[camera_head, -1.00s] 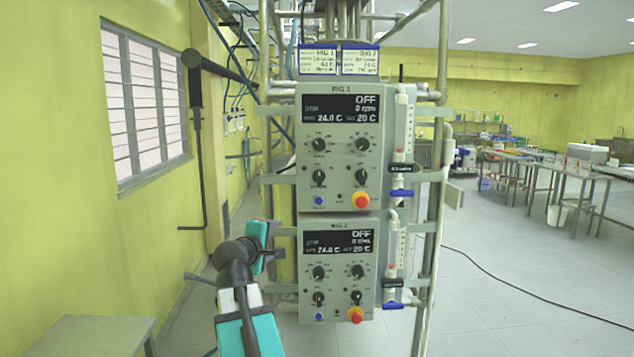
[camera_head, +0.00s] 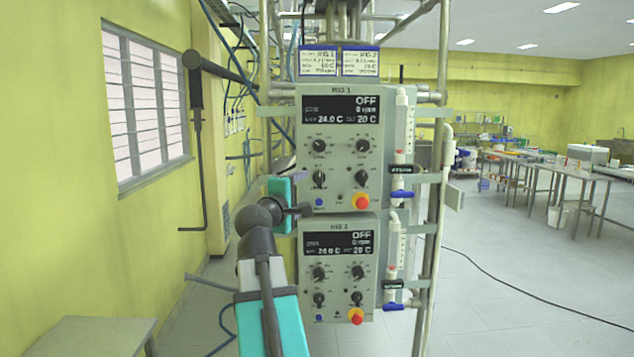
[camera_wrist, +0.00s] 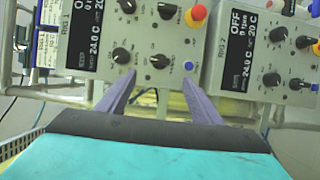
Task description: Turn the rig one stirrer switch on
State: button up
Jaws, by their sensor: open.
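The rig one control box (camera_head: 341,105) is the upper grey box on the frame, labelled RIG 1. Its display (camera_head: 342,109) reads OFF, 0 rpm, 24.0 C and 20 C. It has two rows of two black knobs, with labels too small to read. The lower left knob (camera_head: 320,179) also shows in the wrist view (camera_wrist: 159,61). My gripper (camera_wrist: 158,79) is open and empty, its two purple fingers on either side of that knob in the picture, short of it. In the head view my gripper (camera_head: 302,180) is beside the box's lower left edge.
A blue button (camera_wrist: 189,66) and a red-and-yellow emergency stop (camera_wrist: 195,14) are near the knobs. The rig two box (camera_head: 340,228) hangs directly below, also reading OFF. Metal pipes of the frame (camera_head: 441,180) and a blue-handled valve (camera_head: 401,195) are at the right.

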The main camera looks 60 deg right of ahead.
aim_at(319, 179)
jog(key=p+x, duration=0.3)
jog(key=x, duration=1)
jog(key=shift+w+d, duration=0.1)
jog(key=shift+d, duration=0.2)
jog(key=c, duration=1.1)
